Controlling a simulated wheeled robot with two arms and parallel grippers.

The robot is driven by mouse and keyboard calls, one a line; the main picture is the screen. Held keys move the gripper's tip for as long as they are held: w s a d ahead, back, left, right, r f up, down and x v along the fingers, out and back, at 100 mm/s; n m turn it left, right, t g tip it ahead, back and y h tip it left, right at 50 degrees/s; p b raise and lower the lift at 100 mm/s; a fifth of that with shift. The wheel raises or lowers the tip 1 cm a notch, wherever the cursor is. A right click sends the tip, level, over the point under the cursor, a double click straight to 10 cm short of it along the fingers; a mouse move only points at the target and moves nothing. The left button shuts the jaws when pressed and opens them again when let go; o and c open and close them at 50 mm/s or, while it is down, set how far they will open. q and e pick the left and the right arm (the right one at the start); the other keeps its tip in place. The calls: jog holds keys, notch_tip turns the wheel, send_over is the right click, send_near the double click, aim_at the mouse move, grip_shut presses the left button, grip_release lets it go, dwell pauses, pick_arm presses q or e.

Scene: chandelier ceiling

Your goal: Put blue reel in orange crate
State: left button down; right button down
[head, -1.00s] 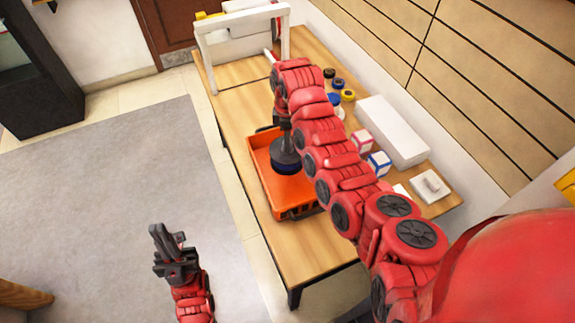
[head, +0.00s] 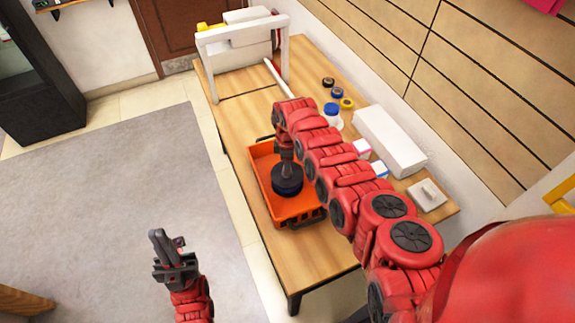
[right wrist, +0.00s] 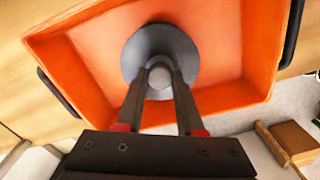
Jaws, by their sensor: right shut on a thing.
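In the right wrist view the fingers (right wrist: 159,84) close on the post, over the reel's grey round top (right wrist: 160,42). The crate's walls (right wrist: 250,50) surround the reel there. I cannot tell whether the reel touches the crate floor. My left gripper (head: 170,248) is open and empty, away from the table.
The wooden table (head: 240,115) carries a white frame (head: 205,60) at its far end. Several small tape rolls (head: 347,103), a long white box (head: 390,140) and small boxes (head: 362,148) stand on its right side. Grey carpet (head: 110,190) lies to the left.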

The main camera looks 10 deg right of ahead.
jog(key=shift+f, duration=0.1)
jog(key=c, duration=0.5)
grip_release()
jog(key=shift+c, duration=0.2)
